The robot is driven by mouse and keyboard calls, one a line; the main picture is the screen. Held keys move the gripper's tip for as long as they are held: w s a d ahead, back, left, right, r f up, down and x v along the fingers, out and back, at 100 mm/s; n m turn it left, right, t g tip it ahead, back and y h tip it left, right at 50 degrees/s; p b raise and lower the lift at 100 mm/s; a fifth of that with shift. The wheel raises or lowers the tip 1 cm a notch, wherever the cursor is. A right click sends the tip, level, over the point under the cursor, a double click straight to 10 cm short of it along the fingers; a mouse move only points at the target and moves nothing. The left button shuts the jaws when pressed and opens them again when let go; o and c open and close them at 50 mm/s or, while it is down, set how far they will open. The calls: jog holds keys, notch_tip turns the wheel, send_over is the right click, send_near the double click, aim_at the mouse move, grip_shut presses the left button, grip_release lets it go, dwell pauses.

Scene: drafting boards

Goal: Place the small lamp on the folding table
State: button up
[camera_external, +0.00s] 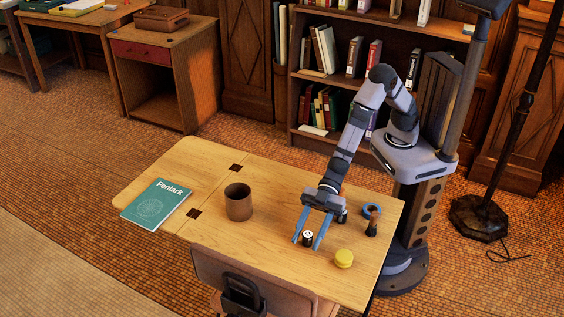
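The wooden folding table (275,225) stands in the middle, with dark hinge plates along a seam on its left part. My gripper (307,243) is low over its right half, pointing down, with two blue fingers apart. A small black object with a white top (308,238) is between the fingertips, with narrow gaps seeming to show on both sides. Whether it touches the table is hard to tell. No object is clearly recognisable as the small lamp; I cannot tell whether this one is it.
A chair (222,272) stands at the front edge.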

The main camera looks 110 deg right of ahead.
jog(key=shift+r, duration=0.15)
jog(key=shift+r, duration=0.15)
jog(key=p+v, duration=0.1)
jog(key=v, duration=1.1)
